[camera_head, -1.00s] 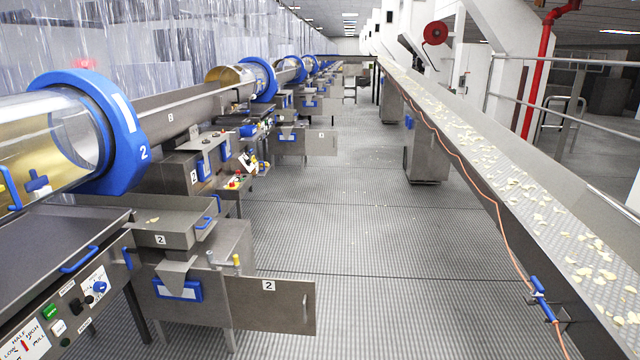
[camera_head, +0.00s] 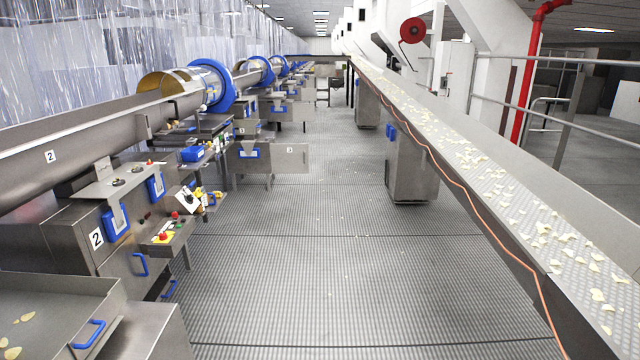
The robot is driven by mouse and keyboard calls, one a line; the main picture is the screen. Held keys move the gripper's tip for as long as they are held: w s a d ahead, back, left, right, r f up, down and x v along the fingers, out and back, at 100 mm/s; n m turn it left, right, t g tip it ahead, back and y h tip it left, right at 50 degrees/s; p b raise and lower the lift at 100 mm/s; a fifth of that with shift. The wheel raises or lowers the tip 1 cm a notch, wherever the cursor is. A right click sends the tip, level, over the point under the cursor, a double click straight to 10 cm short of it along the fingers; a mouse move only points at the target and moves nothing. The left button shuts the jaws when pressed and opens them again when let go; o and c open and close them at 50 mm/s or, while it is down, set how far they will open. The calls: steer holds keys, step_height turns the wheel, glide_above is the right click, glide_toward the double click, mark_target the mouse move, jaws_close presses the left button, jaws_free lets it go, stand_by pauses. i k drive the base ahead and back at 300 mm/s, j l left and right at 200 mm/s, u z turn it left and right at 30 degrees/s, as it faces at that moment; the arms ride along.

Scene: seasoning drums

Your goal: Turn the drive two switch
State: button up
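A steel cabinet marked with a number 2 plate (camera_head: 96,239) stands at the left. A small control box (camera_head: 168,237) juts from its right side, with a red button, a green button and a yellow plate. Just behind it is a tilted white panel (camera_head: 187,199) with dark and yellow parts, too small to read. I cannot tell which control, if any, is the drive two switch. My gripper is not in view.
A steel tray with a blue handle (camera_head: 88,334) fills the near left corner. A long trough (camera_head: 70,140) runs above the cabinet. A conveyor (camera_head: 500,185) with pale chips slopes along the right, with an orange cable.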

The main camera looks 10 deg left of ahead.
mark_target(163, 236)
steer(key=i+u, duration=0.15)
steer(key=i, duration=0.4)
steer(key=i+l+u, duration=0.15)
steer(key=i, duration=0.35)
steer(key=i+l+u, duration=0.15)
steer(key=i, duration=0.4)
steer(key=i+l+u, duration=0.15)
steer(key=i, duration=0.4)
steer(key=i+j+u, duration=0.3)
steer(key=i+u, duration=0.65)
steer(key=i, duration=0.3)
steer(key=i+l+u, duration=0.15)
steer(key=i+u, duration=0.35)
steer(key=i+j, duration=0.25)
steer(key=i, duration=0.2)
steer(key=i+j, duration=0.25)
steer(key=i, duration=0.2)
steer(key=i+j, duration=0.2)
steer(key=i, duration=0.25)
